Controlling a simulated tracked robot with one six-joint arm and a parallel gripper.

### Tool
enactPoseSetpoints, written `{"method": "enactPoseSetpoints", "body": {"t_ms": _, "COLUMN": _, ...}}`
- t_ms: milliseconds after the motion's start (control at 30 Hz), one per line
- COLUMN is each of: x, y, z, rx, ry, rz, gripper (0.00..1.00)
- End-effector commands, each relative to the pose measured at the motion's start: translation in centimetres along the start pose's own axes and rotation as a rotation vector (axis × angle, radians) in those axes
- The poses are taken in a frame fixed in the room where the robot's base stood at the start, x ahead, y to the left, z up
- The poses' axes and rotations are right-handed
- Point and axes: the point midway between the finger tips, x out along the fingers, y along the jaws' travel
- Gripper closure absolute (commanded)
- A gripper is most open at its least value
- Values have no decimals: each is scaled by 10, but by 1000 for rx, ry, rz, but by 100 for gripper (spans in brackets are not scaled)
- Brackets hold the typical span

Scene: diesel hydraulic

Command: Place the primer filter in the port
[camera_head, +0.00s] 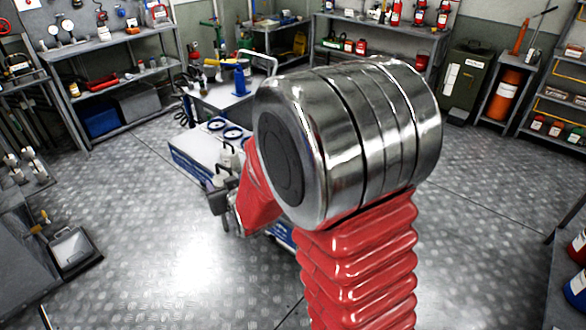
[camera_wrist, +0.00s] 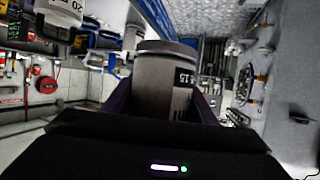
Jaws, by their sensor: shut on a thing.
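In the wrist view, my gripper (camera_wrist: 163,103) is shut on a grey cylindrical filter (camera_wrist: 162,72) with a dark label, taken to be the primer filter. Its two dark fingers press on the filter's sides. The filter's far end has a rounded rim and its near end is hidden by the gripper body. A white cylinder (camera_wrist: 60,12) marked "20" shows at the upper left, apart from the held filter. In the head view, my gripper (camera_head: 218,198) is small and partly hidden beside my arm, at the near side of a white and blue unit (camera_head: 192,158). I cannot make out the port.
The white and blue unit carries round gauges (camera_head: 232,133) and small white cylinders. Behind it a grey bench (camera_head: 215,92) holds a blue tool. Shelves line the walls. The metal floor (camera_head: 475,240) is clear at the right.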

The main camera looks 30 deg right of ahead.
Motion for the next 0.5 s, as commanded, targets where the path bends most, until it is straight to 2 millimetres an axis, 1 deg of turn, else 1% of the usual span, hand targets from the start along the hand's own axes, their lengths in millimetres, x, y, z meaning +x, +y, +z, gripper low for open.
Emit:
{"method": "enactPoseSetpoints", "body": {"t_ms": 167, "x": 0, "y": 47, "z": 3, "rx": 23, "ry": 2, "rz": 61, "gripper": 78}}
{"method": "enactPoseSetpoints", "body": {"t_ms": 300, "x": -2, "y": 94, "z": 7, "rx": 44, "ry": 4, "rz": 115, "gripper": 78}}
{"method": "enactPoseSetpoints", "body": {"t_ms": 500, "x": -11, "y": 158, "z": 15, "rx": 67, "ry": 8, "rz": 178, "gripper": 78}}
